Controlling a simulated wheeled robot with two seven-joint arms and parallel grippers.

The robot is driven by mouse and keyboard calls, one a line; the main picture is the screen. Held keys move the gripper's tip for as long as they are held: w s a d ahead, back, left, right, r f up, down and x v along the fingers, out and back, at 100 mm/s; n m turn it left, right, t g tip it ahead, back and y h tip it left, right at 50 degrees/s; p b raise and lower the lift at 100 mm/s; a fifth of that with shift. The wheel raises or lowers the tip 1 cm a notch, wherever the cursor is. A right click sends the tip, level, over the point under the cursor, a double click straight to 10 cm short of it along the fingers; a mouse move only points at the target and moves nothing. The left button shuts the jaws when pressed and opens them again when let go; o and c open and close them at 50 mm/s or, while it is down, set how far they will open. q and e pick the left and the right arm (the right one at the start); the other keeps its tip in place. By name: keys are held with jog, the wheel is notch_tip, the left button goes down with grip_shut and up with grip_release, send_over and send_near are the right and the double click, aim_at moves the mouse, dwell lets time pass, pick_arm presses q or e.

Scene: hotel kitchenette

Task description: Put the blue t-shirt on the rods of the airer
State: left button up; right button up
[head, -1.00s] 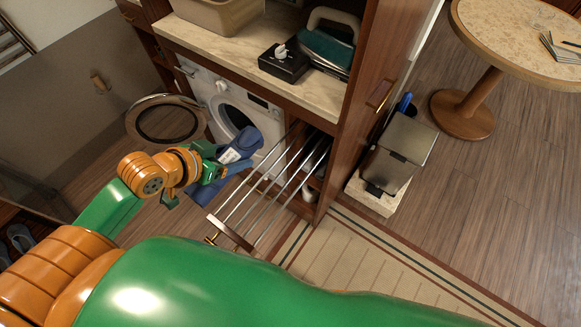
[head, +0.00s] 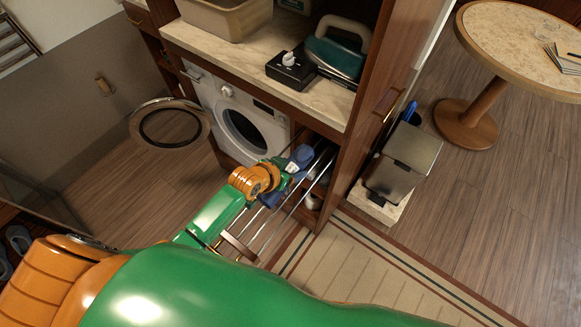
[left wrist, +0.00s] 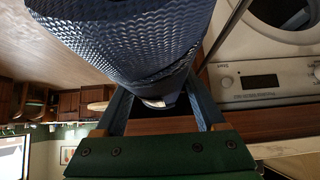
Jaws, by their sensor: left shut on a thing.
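The blue t-shirt (head: 299,158) is bunched in my left gripper (head: 285,172), which is shut on it. In the left wrist view the t-shirt (left wrist: 130,40) hangs as a rolled, textured blue mass between the fingers of my left gripper (left wrist: 165,105). In the head view the gripper and shirt are over the metal rods of the airer (head: 290,207). The airer sticks out from the cabinet beside the washing machine. My left arm hides part of the rods. I cannot tell whether the shirt touches them. My right gripper is not in view.
The washing machine (head: 231,108) has its round door (head: 168,126) swung open to the left. The counter above holds an iron (head: 337,48), a black box (head: 290,68) and a beige bin (head: 224,14). A tall cabinet panel and a metal pedal bin (head: 402,162) stand right of the airer.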

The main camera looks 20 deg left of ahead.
pick_arm(q)
jog(key=shift+f, duration=0.1)
jog(key=o, duration=1.5)
jog(key=shift+r, duration=0.25)
jog(key=p+v, duration=0.2)
jog(key=v, duration=1)
jog(key=shift+s, duration=0.1)
jog(key=shift+f, duration=0.1)
